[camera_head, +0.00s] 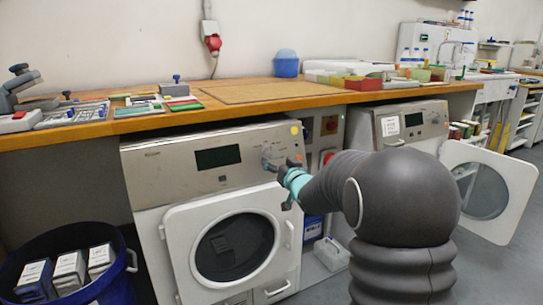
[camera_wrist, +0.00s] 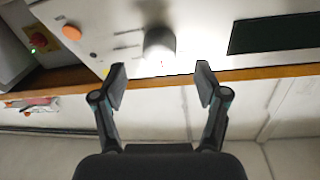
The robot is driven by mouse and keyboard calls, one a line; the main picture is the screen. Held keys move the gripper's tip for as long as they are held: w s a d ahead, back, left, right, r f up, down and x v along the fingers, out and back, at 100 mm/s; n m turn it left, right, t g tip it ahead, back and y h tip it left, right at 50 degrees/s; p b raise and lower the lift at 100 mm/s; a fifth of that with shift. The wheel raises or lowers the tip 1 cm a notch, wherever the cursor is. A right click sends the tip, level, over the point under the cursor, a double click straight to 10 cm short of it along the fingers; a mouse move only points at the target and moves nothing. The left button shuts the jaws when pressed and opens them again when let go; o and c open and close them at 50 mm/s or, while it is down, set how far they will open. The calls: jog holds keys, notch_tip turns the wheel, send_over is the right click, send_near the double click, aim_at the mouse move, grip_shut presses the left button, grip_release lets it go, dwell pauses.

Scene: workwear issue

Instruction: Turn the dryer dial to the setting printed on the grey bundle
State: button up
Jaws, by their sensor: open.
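The near dryer (camera_head: 165,172) is a grey-white machine with a dark display and a round door, under the wooden counter. Its dial is a dark round knob (camera_wrist: 160,43) on the panel in the wrist view, beside the display (camera_wrist: 275,33). A small mark shows near its edge, but its setting is unreadable. My gripper (camera_wrist: 162,76) is open and empty, its two fingers apart just short of the dial, which lies between their lines. In the head view my gripper (camera_head: 287,178) is at the panel's right end. Several pale labelled bundles (camera_head: 70,268) stand in a blue tub; their print is unreadable.
The blue tub (camera_head: 122,285) stands at the lower left. A second dryer (camera_head: 400,122) at the right has its door (camera_head: 490,190) swung open. The wooden counter (camera_head: 235,97) overhangs the panel. An orange button (camera_wrist: 72,32) sits on the panel near the dial.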

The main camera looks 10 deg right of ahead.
aim_at(271, 155)
jog(key=shift+w+a, duration=0.2)
jog(key=shift+w, duration=0.7)
jog(key=shift+w+a, duration=0.15)
jog(key=shift+w, duration=0.75)
jog(key=shift+w+a, duration=0.2)
jog(key=shift+w, duration=0.7)
jog(key=c, duration=1.2)
